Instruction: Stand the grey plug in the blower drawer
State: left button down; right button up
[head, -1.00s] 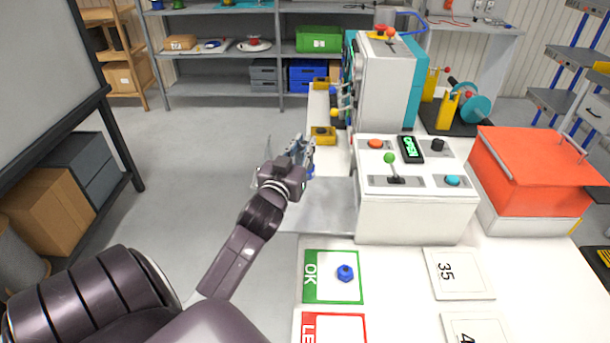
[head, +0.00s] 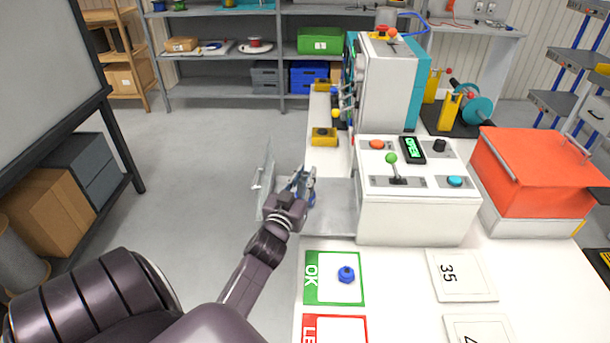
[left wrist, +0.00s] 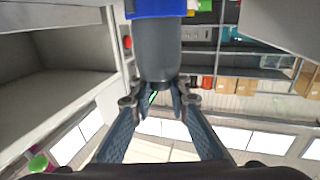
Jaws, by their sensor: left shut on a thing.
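My left gripper (head: 302,180) is shut on the grey plug (left wrist: 158,52), a grey cylinder with a blue band (left wrist: 158,8) at one end. In the left wrist view the fingers close on the end away from the band. In the head view the plug is mostly hidden by the gripper. The drawer (head: 336,207) is a grey metal tray standing out from the left side of the white control box; its upright front panel (head: 265,180) is left of my gripper. The gripper appears over the drawer; its height is hard to tell. My right gripper is not in view.
The white control box (head: 412,215) with knobs and a green display stands right of the drawer. An orange-lidded box (head: 535,165) is further right. A green OK card (head: 320,290) with a blue piece (head: 346,274) lies in front. Yellow blocks (head: 323,137) stand behind.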

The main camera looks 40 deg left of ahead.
pick_arm(q)
jog(key=c, duration=1.8)
grip_release()
jog(key=shift+f, duration=0.1)
jog(key=shift+s, duration=0.1)
jog(key=shift+b+v, duration=0.75)
jog(key=shift+v, duration=5.2)
